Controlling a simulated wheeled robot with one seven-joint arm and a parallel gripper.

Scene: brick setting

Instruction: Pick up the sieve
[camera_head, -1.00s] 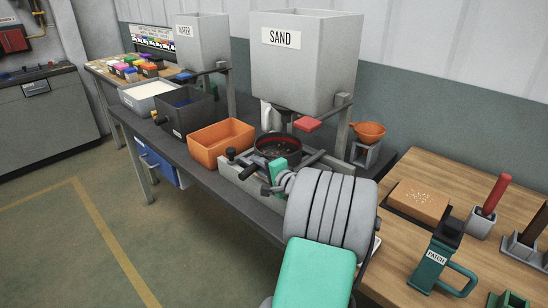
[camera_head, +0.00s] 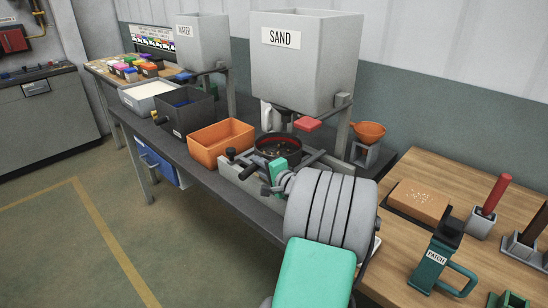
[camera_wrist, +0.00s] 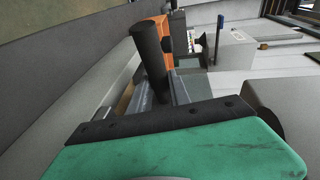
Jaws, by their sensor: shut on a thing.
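The sieve (camera_head: 278,146) is a round dark pan with a red inner rim and small dark bits inside. It sits low over the grey frame under the sand hopper. My gripper (camera_head: 277,170), with green and grey parts, is at the near side of the sieve and shut on it. The exact contact is hidden behind my fingers and wrist. In the wrist view a green finger (camera_wrist: 180,150) with a black edge fills the bottom, and the sieve's bowl cannot be made out.
The sand hopper (camera_head: 305,65) stands close above and behind the sieve. An orange bin (camera_head: 221,137) is to its left, with a dark bin (camera_head: 183,109) beyond. An orange funnel (camera_head: 368,133) is on the right. The wooden table (camera_head: 405,235) holds a brick (camera_head: 418,199) and tools.

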